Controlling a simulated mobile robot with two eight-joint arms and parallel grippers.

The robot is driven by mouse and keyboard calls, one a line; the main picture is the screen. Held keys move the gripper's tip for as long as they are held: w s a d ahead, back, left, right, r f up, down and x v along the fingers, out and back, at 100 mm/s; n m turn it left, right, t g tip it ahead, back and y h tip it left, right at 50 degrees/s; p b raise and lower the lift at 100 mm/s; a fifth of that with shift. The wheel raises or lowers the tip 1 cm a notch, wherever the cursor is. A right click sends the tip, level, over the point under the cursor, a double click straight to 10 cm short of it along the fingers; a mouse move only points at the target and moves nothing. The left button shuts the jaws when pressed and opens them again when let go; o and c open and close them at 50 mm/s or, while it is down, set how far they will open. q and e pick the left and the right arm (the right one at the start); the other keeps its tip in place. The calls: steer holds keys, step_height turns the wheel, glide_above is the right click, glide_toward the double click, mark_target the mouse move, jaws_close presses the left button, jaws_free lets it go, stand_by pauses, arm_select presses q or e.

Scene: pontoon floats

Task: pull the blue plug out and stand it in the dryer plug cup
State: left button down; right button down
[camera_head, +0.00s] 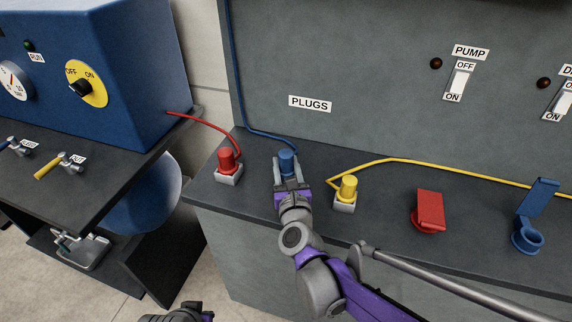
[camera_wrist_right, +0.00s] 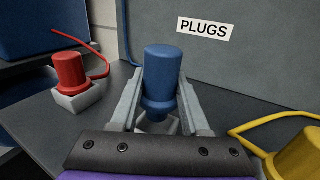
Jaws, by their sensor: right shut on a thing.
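The blue plug (camera_head: 287,162) is on the dark bench, with a blue cable running behind it up the panel. My right gripper (camera_head: 288,172) is shut on the plug, one finger on each side. The plug stands upright in the wrist view (camera_wrist_right: 163,80), over a grey socket (camera_wrist_right: 158,125) mostly hidden by plug and fingers; I cannot tell whether it is still seated. A blue cup (camera_head: 527,240) with an upright blue plate stands at the right, apart from the gripper; no lettering on it is readable. Only part of my left arm shows at the bottom edge, without its fingers.
A red plug (camera_head: 226,160) in a grey socket stands left of the gripper, a yellow plug (camera_head: 348,187) right of it, its yellow cable crossing the bench. A red cup (camera_head: 428,212) with a plate stands between the yellow plug and the blue cup. The panel rises behind.

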steer(key=shift+f+b, duration=1.3)
steer(key=shift+f, duration=0.65)
steer(key=shift+c, duration=1.5)
jaws_free()
steer(key=s, duration=0.3)
steer(key=s+d, duration=0.1)
steer(key=s, duration=0.6)
steer(key=shift+s+d, duration=0.25)
steer(key=shift+s, duration=0.15)
